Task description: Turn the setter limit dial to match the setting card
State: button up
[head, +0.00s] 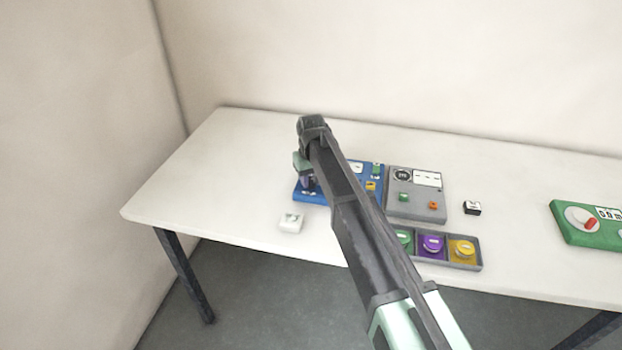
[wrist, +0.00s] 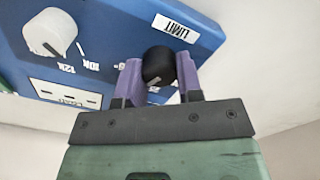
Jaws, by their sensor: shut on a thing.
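A blue panel (head: 312,199) lies on the table, mostly covered by my arm in the head view. In the wrist view the panel (wrist: 105,22) carries a black knob (wrist: 158,62) beside a white "LIMIT" label (wrist: 174,27). The two purple fingers of my gripper (wrist: 158,76) are shut on this black knob, one on each side. A pale pointer line shows on the knob's near edge. A white dial (wrist: 50,32) is on the same panel, with "12K" and "10K" printed near it. I cannot tell which object is the setting card.
A grey panel (head: 415,210) with a round gauge stands right of the blue one. A tray (head: 455,264) of coloured round pieces is in front. A small white block (head: 291,222), a black-and-white block (head: 472,208) and a green panel (head: 590,238) lie apart. The table's left end is clear.

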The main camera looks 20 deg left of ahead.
aim_at(312, 179)
jog(key=m, duration=0.3)
jog(key=shift+m, duration=0.3)
jog(key=shift+d+m, duration=0.1)
jog(key=shift+m, duration=1.9)
jog(key=o, duration=0.9)
notch_tip(312, 179, up, 11)
jog(key=p, duration=1.1)
